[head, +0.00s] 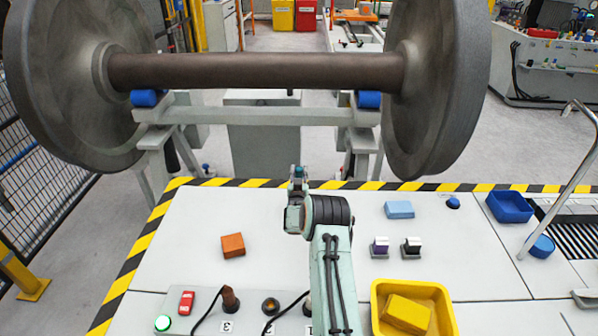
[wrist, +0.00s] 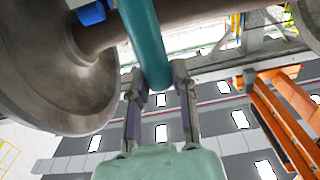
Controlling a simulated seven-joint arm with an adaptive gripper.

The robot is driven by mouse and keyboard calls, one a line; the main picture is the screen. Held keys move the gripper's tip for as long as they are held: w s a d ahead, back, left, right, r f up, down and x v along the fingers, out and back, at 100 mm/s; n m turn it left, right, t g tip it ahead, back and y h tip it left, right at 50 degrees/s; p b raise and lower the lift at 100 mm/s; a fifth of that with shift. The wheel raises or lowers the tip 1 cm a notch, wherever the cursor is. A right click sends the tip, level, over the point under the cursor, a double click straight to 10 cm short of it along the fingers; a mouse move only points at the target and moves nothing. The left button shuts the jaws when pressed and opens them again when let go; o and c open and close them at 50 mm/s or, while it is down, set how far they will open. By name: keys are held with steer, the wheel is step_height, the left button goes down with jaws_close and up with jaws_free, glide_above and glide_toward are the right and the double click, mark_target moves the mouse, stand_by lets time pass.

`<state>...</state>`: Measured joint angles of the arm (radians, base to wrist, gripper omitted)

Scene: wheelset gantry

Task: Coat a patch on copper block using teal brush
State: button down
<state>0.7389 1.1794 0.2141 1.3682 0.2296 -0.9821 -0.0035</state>
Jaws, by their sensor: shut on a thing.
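The copper block (head: 232,245), orange-brown, lies on the white table left of my arm. My gripper (head: 297,178) is above the table's far part, apart from the block, ahead and to its right. In the wrist view my gripper (wrist: 158,78) has its two fingers closed on the teal brush (wrist: 146,35), a thick rounded teal handle. The handle runs out of the top of that view, so its bristle end does not show. In the head view only a small teal bit of the brush (head: 298,171) shows at the fingertips. I cannot make out a coated patch on the block.
A large wheelset (head: 255,71) rests on a stand beyond the striped table edge. Right of my arm are a light-blue block (head: 399,209), two small clamps, a yellow tray (head: 446,318) and a blue tray (head: 510,207).

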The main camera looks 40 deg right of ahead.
steer(key=shift+f, duration=0.8)
stand_by(1.1)
steer(key=shift+r, duration=0.1)
steer(key=shift+r, duration=3.6)
